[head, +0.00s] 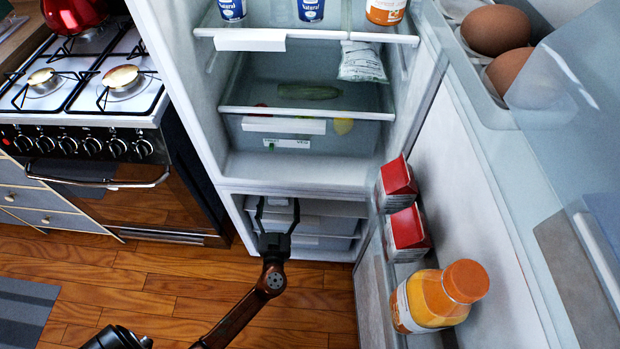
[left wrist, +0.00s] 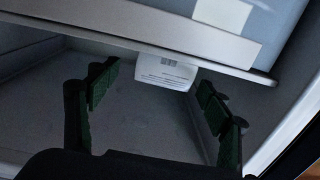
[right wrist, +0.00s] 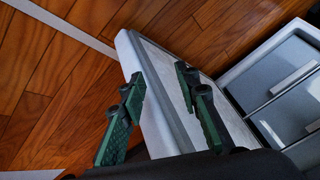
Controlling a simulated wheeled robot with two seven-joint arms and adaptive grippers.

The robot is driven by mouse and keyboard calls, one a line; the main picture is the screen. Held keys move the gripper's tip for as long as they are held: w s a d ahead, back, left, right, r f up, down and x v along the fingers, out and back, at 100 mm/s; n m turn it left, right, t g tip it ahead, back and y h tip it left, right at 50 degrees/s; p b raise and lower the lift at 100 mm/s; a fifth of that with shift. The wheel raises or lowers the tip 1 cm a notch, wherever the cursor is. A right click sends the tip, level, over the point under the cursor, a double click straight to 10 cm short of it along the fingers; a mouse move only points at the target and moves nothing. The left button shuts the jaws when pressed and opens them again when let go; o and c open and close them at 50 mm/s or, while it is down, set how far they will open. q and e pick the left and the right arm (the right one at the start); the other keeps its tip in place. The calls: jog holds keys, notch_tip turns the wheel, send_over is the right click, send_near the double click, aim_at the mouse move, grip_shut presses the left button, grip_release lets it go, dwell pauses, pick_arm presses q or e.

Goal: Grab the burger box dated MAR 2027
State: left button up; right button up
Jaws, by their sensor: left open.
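No burger box can be made out with certainty. In the left wrist view a small white printed piece (left wrist: 165,75) shows under a drawer edge, between my fingers. Its print is too small to read, and I cannot tell whether it is a box or a label. My left gripper (head: 278,212) is open and empty at the front of the lower freezer compartment (head: 322,208). It also shows in the left wrist view (left wrist: 158,78). My right gripper (right wrist: 158,75) shows only in the right wrist view, with fingers apart over a white panel (right wrist: 155,90).
The fridge door (head: 480,190) stands open on the right, holding red-and-white cartons (head: 407,228), an orange bottle (head: 436,297) and eggs (head: 495,31). A stove (head: 85,120) stands left. Wooden floor (head: 170,285) is free in front. Grey drawers (right wrist: 270,75) show beside my right gripper.

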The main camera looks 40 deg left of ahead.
pick_arm(q)
jog(key=x, duration=0.4)
jog(key=b+x, duration=0.1)
jog(key=x, duration=0.2)
jog(key=shift+s+a+r, duration=0.1)
jog(key=shift+a+r, duration=0.1)
jog(key=shift+r, duration=0.1)
pick_arm(e)
jog(key=shift+w+d+f+t, duration=0.1)
jog(key=shift+d+f+t, duration=0.1)
jog(key=shift+f, duration=0.3)
jog(key=shift+d+f+t, duration=0.1)
jog(key=shift+f+t, duration=0.1)
jog(key=shift+f, duration=0.3)
pick_arm(q)
jog(key=shift+c, duration=0.5)
jog(key=c, duration=1.3)
